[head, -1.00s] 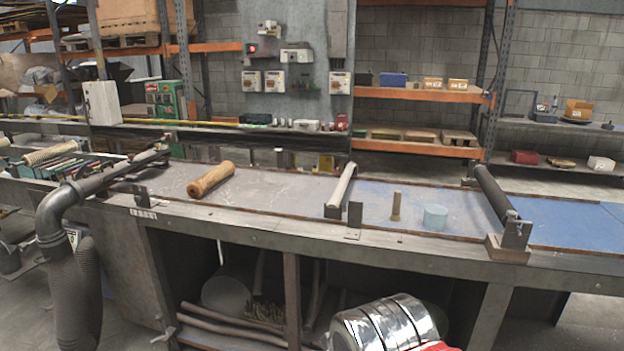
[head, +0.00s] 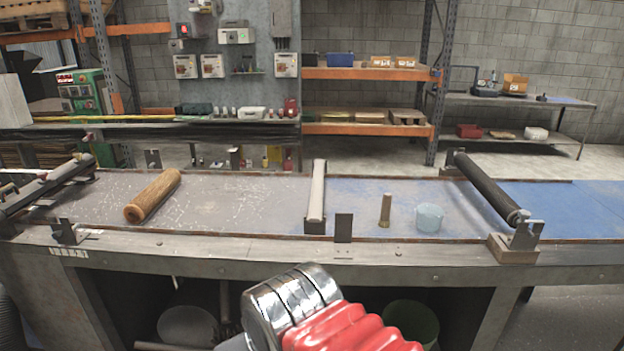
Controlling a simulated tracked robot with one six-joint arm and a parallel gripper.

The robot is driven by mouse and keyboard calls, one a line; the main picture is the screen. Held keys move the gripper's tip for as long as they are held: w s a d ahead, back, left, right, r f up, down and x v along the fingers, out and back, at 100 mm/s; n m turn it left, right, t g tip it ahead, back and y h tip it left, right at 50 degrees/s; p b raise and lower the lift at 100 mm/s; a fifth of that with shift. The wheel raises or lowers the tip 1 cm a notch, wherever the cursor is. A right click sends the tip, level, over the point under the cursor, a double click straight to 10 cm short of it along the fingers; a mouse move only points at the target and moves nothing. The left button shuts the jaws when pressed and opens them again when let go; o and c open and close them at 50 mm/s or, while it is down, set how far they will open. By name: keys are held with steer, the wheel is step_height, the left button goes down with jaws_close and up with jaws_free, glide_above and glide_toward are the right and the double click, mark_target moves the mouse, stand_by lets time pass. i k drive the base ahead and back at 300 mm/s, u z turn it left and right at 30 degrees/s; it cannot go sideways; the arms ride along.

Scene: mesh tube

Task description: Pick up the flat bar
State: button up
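A long pale bar (head: 317,192) lies across the bench in the middle of the head view, its near end in a dark bracket. I cannot tell whether this is the flat bar; nothing else clearly looks like one. A small upright brown peg (head: 385,211) and a pale blue cylinder (head: 429,218) stand to its right on the bench top. A chrome and red ribbed part, seemingly of my arm, shows at the bottom, in front of the bench. No gripper fingers are visible.
The long bench (head: 250,195) has a raised metal front edge. A wooden roller (head: 153,195) lies at left, and a dark roller (head: 487,188) spans the bench at right. Shelves and a control panel stand behind. Bench top between these is mostly clear.

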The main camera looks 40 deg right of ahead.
mark_target(315, 213)
steer(key=z, duration=0.35)
steer(key=i, duration=0.75)
steer(key=z, duration=0.7)
steer(key=i, duration=0.4)
steer(key=z, duration=0.3)
